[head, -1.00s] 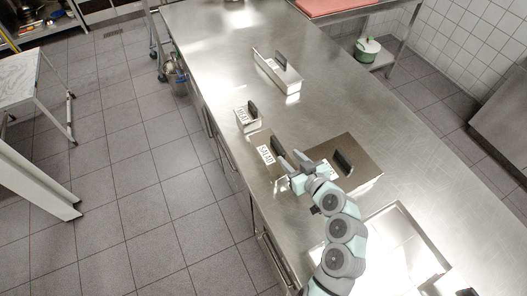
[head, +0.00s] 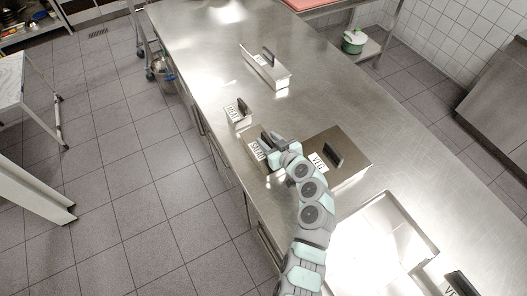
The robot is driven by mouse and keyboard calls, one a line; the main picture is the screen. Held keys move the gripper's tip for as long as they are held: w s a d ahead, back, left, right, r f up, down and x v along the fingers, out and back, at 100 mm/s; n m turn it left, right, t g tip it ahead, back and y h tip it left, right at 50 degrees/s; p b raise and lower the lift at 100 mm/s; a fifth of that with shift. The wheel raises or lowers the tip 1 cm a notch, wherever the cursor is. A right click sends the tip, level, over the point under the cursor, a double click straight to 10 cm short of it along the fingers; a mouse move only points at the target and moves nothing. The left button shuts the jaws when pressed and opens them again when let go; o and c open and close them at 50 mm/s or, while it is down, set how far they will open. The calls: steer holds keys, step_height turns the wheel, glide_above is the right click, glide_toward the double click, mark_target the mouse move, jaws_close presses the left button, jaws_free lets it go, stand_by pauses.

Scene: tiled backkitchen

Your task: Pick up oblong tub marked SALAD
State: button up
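The oblong steel tub marked SALAD (head: 257,151) stands near the left edge of the steel counter. It has a dark upright handle on its lid. My gripper (head: 271,144) is over this tub, right at the handle, and covers part of the lid and the handle. Whether the fingers are apart or closed on the handle is too small and hidden to tell. The tub rests on the counter.
A larger tub marked VEG (head: 345,174) stands close on the right. A small labelled tub (head: 238,111) and a long tub (head: 262,70) stand farther back. A bright rectangular basin or tray (head: 434,250) lies at the front right. The far counter is clear.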

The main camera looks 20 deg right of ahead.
jaws_close()
stand_by(0.4)
stand_by(1.0)
